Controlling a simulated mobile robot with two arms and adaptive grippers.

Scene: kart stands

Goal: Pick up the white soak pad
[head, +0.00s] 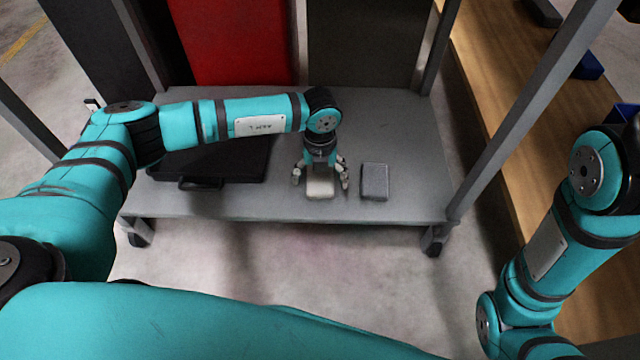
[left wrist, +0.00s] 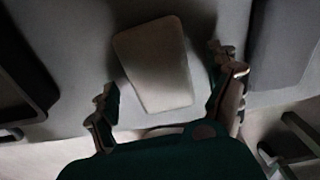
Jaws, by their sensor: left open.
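The white soak pad (head: 320,188) lies flat on the grey shelf near its front edge. It shows as a pale rounded rectangle in the left wrist view (left wrist: 155,65). My left gripper (head: 320,180) is open just above the pad, with one finger on each side of it. In the left wrist view my left gripper's fingers (left wrist: 168,98) stand apart, and the pad reaches between and beyond them. I cannot tell whether either finger touches it. My right arm shows at the right of the head view, but its gripper is out of sight.
A grey box (head: 375,181) lies close to the right of the pad. A black case (head: 215,163) lies to the left, partly under my left arm. A red panel (head: 235,45) stands at the back. The grey shelf (head: 425,190) is bare at its right end, beside an upright post.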

